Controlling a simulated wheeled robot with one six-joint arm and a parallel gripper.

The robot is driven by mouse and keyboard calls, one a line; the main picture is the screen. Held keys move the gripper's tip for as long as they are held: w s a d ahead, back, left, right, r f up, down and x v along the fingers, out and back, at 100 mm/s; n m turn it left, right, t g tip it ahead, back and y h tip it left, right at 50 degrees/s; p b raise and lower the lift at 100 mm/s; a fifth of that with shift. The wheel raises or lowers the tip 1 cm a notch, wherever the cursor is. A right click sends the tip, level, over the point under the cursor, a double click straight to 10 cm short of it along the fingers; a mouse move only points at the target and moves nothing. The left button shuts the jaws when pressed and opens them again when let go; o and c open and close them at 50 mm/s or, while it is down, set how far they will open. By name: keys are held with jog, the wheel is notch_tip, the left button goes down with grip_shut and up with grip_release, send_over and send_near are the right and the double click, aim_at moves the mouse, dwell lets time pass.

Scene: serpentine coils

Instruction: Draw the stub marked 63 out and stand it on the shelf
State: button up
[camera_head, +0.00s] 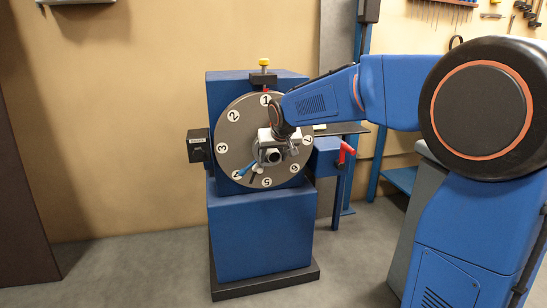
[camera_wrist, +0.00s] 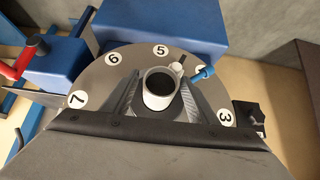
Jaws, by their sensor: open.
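A grey round dial (camera_head: 232,158) with numbered white spots stands upright on a blue machine; it also fills the middle of the wrist view (camera_wrist: 103,85). My gripper (camera_head: 269,154) is in front of the dial's middle. In the wrist view its open fingers (camera_wrist: 160,100) stand either side of a white cylinder with a dark round end (camera_wrist: 158,88). I cannot read 63 on any part, so I cannot tell whether this cylinder is the stub. A dark flat plate (camera_head: 342,129), perhaps the shelf, juts out right of the dial and looks mostly bare.
A blue-handled peg (camera_wrist: 203,73) sticks out beside the cylinder, close to one finger. A red lever (camera_head: 346,152) is at the machine's right, a black box (camera_head: 198,146) at its left. A yellow knob (camera_head: 264,62) tops it. The floor (camera_head: 150,270) at left front is clear.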

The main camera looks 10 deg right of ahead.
jog(key=c, duration=1.3)
jog(key=shift+s, duration=5.45)
jog(key=shift+c, duration=0.2)
